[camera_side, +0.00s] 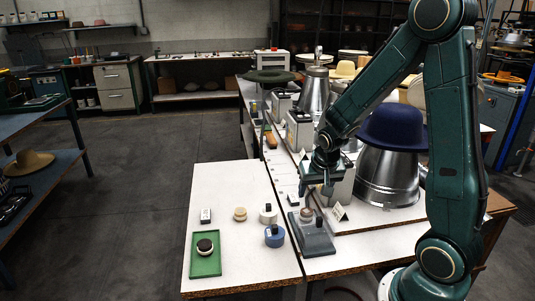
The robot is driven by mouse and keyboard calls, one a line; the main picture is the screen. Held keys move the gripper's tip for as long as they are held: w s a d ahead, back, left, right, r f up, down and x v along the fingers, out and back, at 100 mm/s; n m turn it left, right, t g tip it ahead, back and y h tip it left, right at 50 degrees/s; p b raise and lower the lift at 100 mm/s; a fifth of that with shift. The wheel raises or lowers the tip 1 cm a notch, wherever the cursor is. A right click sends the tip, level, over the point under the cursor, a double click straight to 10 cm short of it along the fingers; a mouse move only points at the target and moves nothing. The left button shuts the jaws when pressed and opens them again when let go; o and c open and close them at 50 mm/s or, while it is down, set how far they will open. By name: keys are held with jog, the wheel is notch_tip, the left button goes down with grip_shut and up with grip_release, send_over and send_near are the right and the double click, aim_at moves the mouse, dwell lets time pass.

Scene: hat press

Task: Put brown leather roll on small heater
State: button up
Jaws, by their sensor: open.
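The small heater (314,240), a grey block with a raised plate, stands at the front of the white table, right of the seam. A small brownish round piece (307,214), which looks like the brown leather roll, sits at the heater's back part. I cannot tell whether it rests flat. My gripper (316,191) points down just above and behind it. The jaws are open and hold nothing that I can see. The gap between the fingers and the brown piece is small.
A green tray (205,268) holds a dark-topped round piece (205,246). Near it are a tan roll (240,214), a white roll (267,214), a blue roll (274,237) and a small block (206,215). A blue hat (394,128) on a metal form (388,178) stands right.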

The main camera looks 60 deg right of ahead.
jog(key=shift+a+r, duration=0.35)
jog(key=shift+r, duration=0.1)
jog(key=s+a+r+n+t+y, duration=0.2)
jog(key=s+a+r+n, duration=0.7)
jog(key=s+a+r, duration=0.5)
notch_tip(320, 180, up, 2)
jog(key=shift+s+a+r+y, duration=0.15)
jog(key=shift+s+a+y, duration=0.1)
jog(key=shift+a+y, duration=0.4)
